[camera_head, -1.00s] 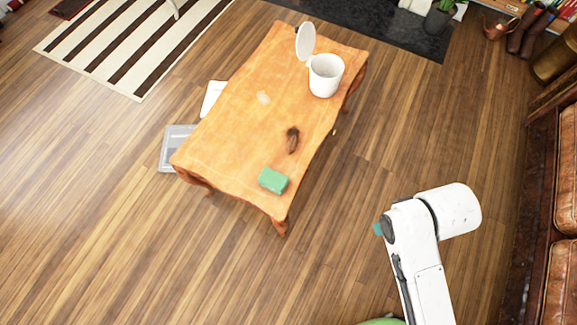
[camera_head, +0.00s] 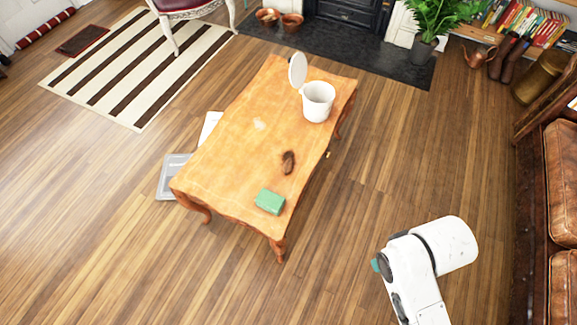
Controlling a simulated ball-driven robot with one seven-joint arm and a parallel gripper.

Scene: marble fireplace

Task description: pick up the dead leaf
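A small dark brown curled thing, which looks like the dead leaf (camera_head: 288,161), lies on the right part of the wooden table (camera_head: 225,150). It lies between a green block (camera_head: 270,201) and a white bin with its lid raised (camera_head: 318,101). My white arm shows at the lower right, over the floor and apart from the table. My gripper is not in view, so its state is hidden.
A pale smudge (camera_head: 259,124) marks the tabletop. A grey tray-like thing (camera_head: 171,177) lies at the table's left side. A brown leather sofa (camera_head: 562,190) stands at the right edge. The wooden floor between table and sofa is clear.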

